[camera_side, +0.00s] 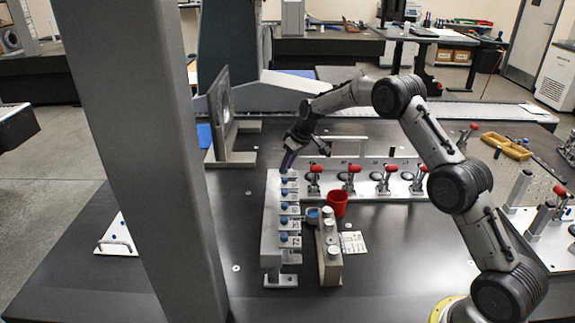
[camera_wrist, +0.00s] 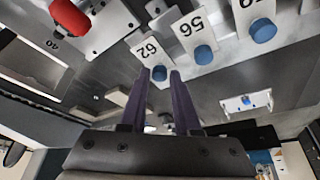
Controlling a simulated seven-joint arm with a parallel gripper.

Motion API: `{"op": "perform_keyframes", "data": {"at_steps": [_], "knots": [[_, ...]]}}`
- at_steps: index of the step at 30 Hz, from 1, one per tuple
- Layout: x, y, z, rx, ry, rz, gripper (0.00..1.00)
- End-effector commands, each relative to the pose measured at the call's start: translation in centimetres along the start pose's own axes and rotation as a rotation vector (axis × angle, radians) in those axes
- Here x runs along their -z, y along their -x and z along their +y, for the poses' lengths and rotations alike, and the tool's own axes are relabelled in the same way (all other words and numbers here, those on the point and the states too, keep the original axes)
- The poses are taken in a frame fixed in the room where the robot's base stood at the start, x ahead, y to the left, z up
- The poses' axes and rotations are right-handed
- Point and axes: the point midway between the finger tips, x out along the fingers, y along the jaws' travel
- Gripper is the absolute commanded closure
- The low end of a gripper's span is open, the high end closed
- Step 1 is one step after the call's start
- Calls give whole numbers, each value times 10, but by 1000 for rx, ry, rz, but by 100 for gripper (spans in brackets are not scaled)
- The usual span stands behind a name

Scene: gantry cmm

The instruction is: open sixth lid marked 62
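The lid marked 62 (camera_wrist: 151,47) is a white label plate with a blue knob (camera_wrist: 159,73), in the wrist view. In the side view it is at the far end of the lidded rack (camera_side: 270,240), mostly hidden by my gripper (camera_side: 288,167). My gripper's two purple fingers (camera_wrist: 160,76) point at this knob, with one fingertip on either side of it. The fingers are apart, and I see no clear contact with the knob. The lid looks shut.
The lid marked 56 (camera_wrist: 194,26) with its blue knob sits right beside 62. A red cup (camera_side: 337,204) and a metal block (camera_side: 328,255) stand right of the rack. Red-handled clamps (camera_side: 383,180) line the plate behind.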

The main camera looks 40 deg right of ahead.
Motion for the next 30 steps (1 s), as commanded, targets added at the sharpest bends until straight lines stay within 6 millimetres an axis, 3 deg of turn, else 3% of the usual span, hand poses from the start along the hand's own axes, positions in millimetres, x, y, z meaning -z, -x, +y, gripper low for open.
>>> {"op": "perform_keyframes", "data": {"at_steps": [1,5,30], "knots": [[0,0,0,0,0,0,80],[0,0,0,0,0,0,100],[0,0,0,1,0,-1,100]]}}
